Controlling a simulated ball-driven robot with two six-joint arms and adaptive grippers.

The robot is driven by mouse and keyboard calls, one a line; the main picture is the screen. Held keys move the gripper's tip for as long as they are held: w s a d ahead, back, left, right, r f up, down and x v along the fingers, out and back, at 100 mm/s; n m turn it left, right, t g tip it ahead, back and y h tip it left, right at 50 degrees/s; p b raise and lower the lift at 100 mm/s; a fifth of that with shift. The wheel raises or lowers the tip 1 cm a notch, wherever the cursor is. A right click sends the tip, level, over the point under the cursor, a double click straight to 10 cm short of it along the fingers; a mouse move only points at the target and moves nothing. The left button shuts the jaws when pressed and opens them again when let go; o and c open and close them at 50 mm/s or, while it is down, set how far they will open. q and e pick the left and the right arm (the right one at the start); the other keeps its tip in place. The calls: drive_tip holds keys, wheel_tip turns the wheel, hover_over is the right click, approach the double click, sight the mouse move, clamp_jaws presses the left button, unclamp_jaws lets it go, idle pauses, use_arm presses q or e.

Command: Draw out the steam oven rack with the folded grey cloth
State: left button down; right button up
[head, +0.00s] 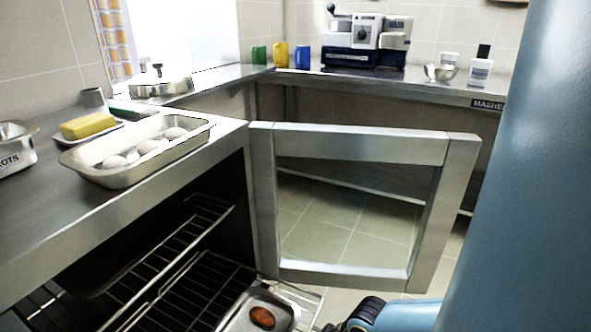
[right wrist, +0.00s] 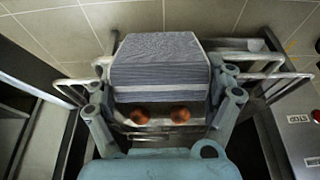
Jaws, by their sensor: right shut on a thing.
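The folded grey cloth (right wrist: 158,52), with pale stripes, sits between the fingers of my right gripper (right wrist: 163,84) in the right wrist view. The gripper is shut on it, against the front of the wire oven rack (right wrist: 268,74). Whether the cloth wraps the rack's bar is hidden. In the head view the rack (head: 312,299) lies low in the open oven, under a metal tray (head: 237,320) with a brown-orange item (head: 262,317). The right wrist view shows two such items (right wrist: 140,115). My right gripper (head: 357,316) only partly shows at the bottom edge. My left gripper is out of view.
The oven's framed door (head: 360,144) stands open to the right of the rack. Another wire rack (head: 170,250) is above. The counter holds a tray of eggs (head: 75,163) and butter (head: 88,125). Tiled floor (head: 345,235) shows through the door.

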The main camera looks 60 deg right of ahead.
drive_tip(key=shift+p+v, duration=0.95)
drive_tip(key=shift+p, duration=0.1)
idle(2.3)
drive_tip(key=shift+s+r, duration=0.1)
drive_tip(key=shift+c, duration=1.3)
drive_tip(key=shift+s+r+p, duration=0.35)
drive_tip(key=shift+p, duration=0.25)
idle(0.5)
drive_tip(key=shift+r, duration=0.15)
drive_tip(key=shift+c, duration=0.2)
drive_tip(key=shift+r+p, duration=0.25)
drive_tip(key=shift+p, duration=0.15)
drive_tip(key=shift+r, duration=0.15)
